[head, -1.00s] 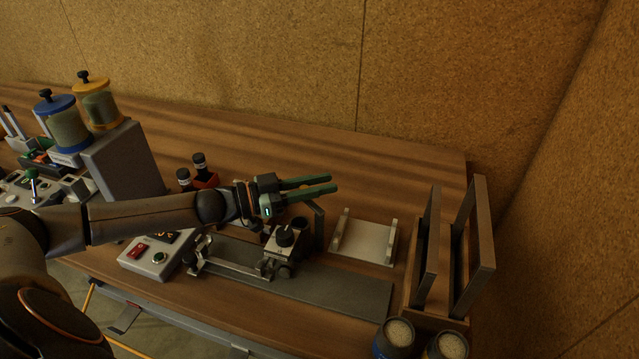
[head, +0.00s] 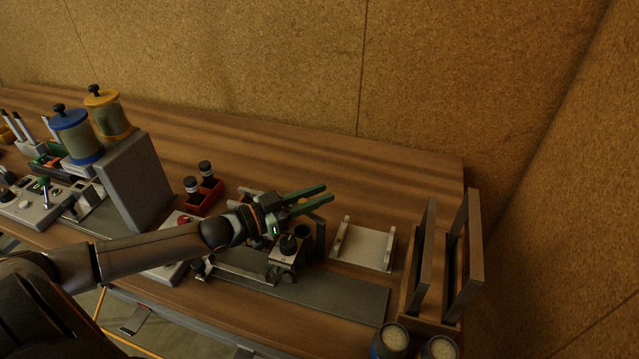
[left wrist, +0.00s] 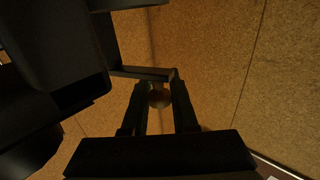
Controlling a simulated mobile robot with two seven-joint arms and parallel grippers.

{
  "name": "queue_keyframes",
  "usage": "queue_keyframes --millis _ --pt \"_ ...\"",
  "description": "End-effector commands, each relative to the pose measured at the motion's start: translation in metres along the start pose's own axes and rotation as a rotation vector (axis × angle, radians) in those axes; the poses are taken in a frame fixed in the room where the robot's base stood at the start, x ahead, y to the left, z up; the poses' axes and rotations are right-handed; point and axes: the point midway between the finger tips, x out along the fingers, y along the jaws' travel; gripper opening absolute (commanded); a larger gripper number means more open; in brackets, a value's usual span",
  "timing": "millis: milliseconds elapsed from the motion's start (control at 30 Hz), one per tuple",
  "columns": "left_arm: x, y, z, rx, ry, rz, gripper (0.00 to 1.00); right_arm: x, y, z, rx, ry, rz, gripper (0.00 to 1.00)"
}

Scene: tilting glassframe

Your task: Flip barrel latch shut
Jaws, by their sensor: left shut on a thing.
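My left gripper (head: 310,195), with green fingers, is shut on a small yellowish round knob (head: 302,201) above the metal fixture. In the left wrist view the round brownish knob (left wrist: 159,97) shows between the two dark fingers (left wrist: 160,100). A dark bent lever (head: 319,231) stands just below the fingers; I cannot tell whether the knob belongs to it. Beneath is a metal block with a black knob (head: 288,244), on a grey strip (head: 345,299). I cannot make out which part is the barrel latch. My right gripper is not in view.
A pale tray with raised sides (head: 365,248) lies right of the fixture. A wooden rack with upright frames (head: 470,250) stands further right. A red holder with dark bottles (head: 208,193) and a grey box (head: 130,180) stand left. The back of the table is clear.

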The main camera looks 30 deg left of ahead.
Motion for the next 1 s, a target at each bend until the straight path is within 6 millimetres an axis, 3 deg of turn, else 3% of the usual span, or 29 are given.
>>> queue_keyframes --millis 33,167,600,1000 --pt "-0.002 0.002 -0.004 -0.011 0.000 -0.032 0.00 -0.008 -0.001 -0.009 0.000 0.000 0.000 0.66" --pt "-0.005 0.000 -0.002 -0.010 0.002 -0.111 0.00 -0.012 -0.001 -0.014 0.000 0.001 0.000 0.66" --pt "-0.013 -0.002 -0.001 -0.004 0.004 -0.312 0.00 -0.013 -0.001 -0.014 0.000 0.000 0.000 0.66" --pt "-0.016 -0.003 -0.001 0.002 0.002 -0.370 0.00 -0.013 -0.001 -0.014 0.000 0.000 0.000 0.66"
